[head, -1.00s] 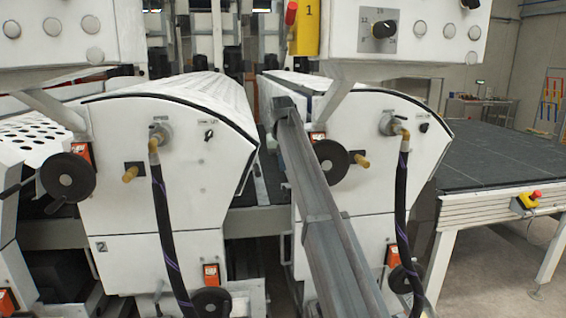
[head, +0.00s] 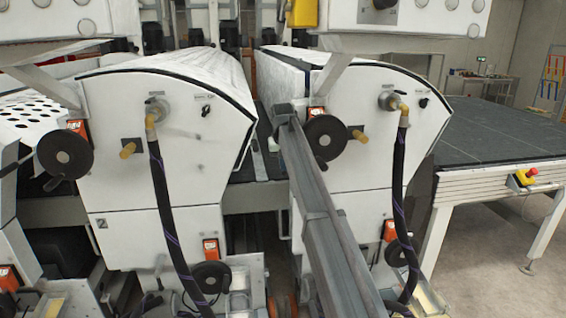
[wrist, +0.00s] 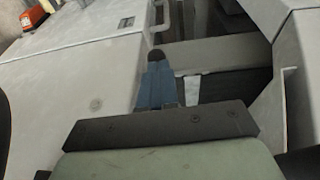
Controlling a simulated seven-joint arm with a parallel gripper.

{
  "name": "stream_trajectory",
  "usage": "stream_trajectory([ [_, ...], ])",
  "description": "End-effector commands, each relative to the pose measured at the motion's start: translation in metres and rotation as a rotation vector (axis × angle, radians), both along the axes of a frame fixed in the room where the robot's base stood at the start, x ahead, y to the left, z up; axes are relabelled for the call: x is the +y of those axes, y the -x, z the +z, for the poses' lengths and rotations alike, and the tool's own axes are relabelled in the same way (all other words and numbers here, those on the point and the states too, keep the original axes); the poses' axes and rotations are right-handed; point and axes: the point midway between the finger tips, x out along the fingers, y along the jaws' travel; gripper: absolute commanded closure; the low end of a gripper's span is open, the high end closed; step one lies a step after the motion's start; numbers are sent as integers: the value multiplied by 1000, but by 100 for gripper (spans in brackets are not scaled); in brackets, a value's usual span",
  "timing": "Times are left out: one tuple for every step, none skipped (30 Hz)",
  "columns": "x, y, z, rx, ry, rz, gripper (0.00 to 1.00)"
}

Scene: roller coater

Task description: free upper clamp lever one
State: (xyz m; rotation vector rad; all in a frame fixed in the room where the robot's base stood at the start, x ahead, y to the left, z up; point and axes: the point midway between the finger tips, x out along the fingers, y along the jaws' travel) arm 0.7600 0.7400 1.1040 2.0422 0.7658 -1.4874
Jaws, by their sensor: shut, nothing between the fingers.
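My gripper (wrist: 156,58) shows in the wrist view as blue-grey fingers with a dark tip, shut and empty. It points into the gap beside a white machine panel (wrist: 75,75); I see no lever at its tip. In the head view the gripper itself cannot be made out; my grey arm (head: 320,190) reaches up between two white coater units. No part is clearly marked as upper clamp lever one. Small black knobs sit high on the left unit (head: 206,110) and on the right unit (head: 423,102). Any lever behind my arm is hidden.
Black handwheels stick out at the left (head: 64,156) and beside my arm (head: 326,137). Black hoses hang from the left (head: 165,205) and right (head: 400,180) units. A dark-topped conveyor table (head: 490,140) with a red-and-yellow stop button (head: 527,176) stands at the right.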

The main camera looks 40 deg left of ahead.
Motion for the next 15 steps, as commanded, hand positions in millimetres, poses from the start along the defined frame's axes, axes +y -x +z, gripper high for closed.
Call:
stream_trajectory([
  [0,0,0,0,0,0,100],
  [0,0,0,0,0,0,100],
  [0,0,0,0,0,0,100],
  [0,0,0,0,0,0,100],
  [0,0,0,0,0,0,100],
  [0,0,0,0,0,0,100],
  [0,0,0,0,0,0,100],
  [0,0,0,0,0,0,100],
  [0,0,-1,0,0,0,100],
  [0,0,-1,0,0,0,100],
  [0,1,-1,0,0,0,100],
  [-1,1,-2,0,0,0,100],
  [-1,1,-3,0,0,0,100],
  [-1,1,-3,0,0,0,100],
  [-1,1,-5,0,0,0,100],
])
